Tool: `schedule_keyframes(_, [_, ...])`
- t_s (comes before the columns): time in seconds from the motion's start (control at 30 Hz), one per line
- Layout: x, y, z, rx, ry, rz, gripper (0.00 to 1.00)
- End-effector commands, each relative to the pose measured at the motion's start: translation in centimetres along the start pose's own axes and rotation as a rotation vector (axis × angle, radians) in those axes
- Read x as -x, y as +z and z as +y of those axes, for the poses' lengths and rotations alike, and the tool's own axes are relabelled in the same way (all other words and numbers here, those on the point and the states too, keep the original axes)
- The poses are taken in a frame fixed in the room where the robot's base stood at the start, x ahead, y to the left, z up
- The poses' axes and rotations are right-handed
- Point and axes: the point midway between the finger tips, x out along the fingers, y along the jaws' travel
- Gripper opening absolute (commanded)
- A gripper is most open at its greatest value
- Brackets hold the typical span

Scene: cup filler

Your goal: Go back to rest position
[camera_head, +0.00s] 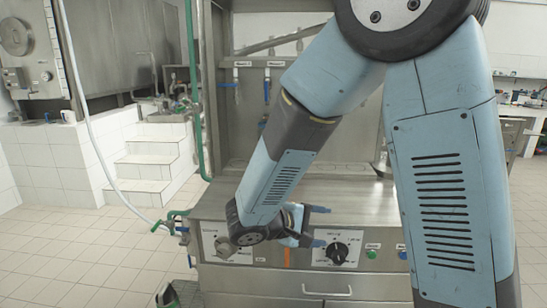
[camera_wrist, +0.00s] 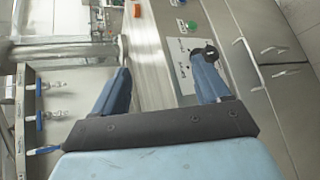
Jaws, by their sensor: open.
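My gripper (camera_head: 325,226) is in front of the steel cup filler machine (camera_head: 350,198), at the height of its front top edge. It is open and its blue fingers hold nothing. In the wrist view the fingers of my gripper (camera_wrist: 161,65) stand wide apart over the counter edge and front panel. A black dial (camera_head: 337,252) sits on a white plate just right of and below the fingers. The same black dial (camera_wrist: 210,52) shows by the right fingertip in the wrist view; I cannot tell whether they touch. My blue-grey arm hides much of the machine.
A second dial (camera_head: 225,247) is on the left of the panel, partly behind my arm. A green button (camera_head: 371,254) is right of the black dial. A drawer handle (camera_head: 327,291) is below. A white hose (camera_head: 92,130) and tiled steps (camera_head: 150,165) are left. The left floor is open.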

Motion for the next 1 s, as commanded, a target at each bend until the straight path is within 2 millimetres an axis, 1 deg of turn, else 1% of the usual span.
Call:
schedule_keyframes(0.03, [-0.6,1.4,0.7,-0.029,-0.050,-0.023,0.75])
schedule_keyframes(0.2, [-2.1,5.8,1.9,-0.112,-0.225,-0.082,0.75])
schedule_keyframes(0.43, [-2.9,11.0,2.7,-0.246,-0.454,-0.112,0.75])
schedule_keyframes(0.7, [-2.5,15.9,3.2,-0.436,-0.693,-0.070,0.75])
schedule_keyframes(1.0, [-0.7,19.9,4.3,-0.683,-0.890,0.063,0.75])
